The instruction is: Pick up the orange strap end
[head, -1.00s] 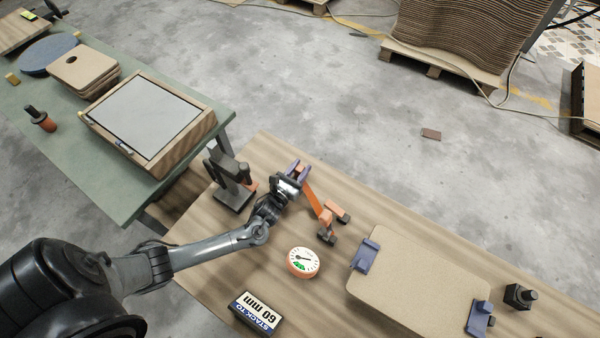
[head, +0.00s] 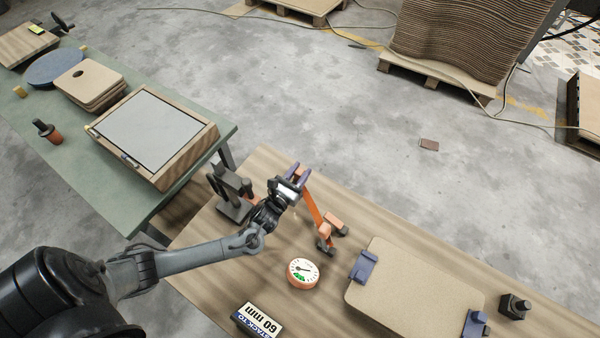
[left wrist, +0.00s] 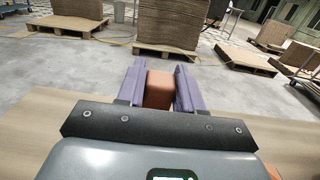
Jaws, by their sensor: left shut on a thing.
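The orange strap (head: 313,207) rises at a slant from an orange and dark fitting (head: 329,233) on the wooden table. Its upper end is between the purple fingers of my left gripper (head: 298,171). In the left wrist view, the orange strap end (left wrist: 158,90) sits between the two purple fingers, and the left gripper (left wrist: 160,85) is shut on it. The rest of the strap is mostly hidden there. My right gripper is in neither view.
A round dial gauge (head: 303,272), a "60 mm" sign block (head: 258,321) and a tan board (head: 415,290) with purple clamps (head: 363,266) are on the table. A dark grey stand (head: 232,190) is left of my gripper. A green table (head: 70,150) stands at the left.

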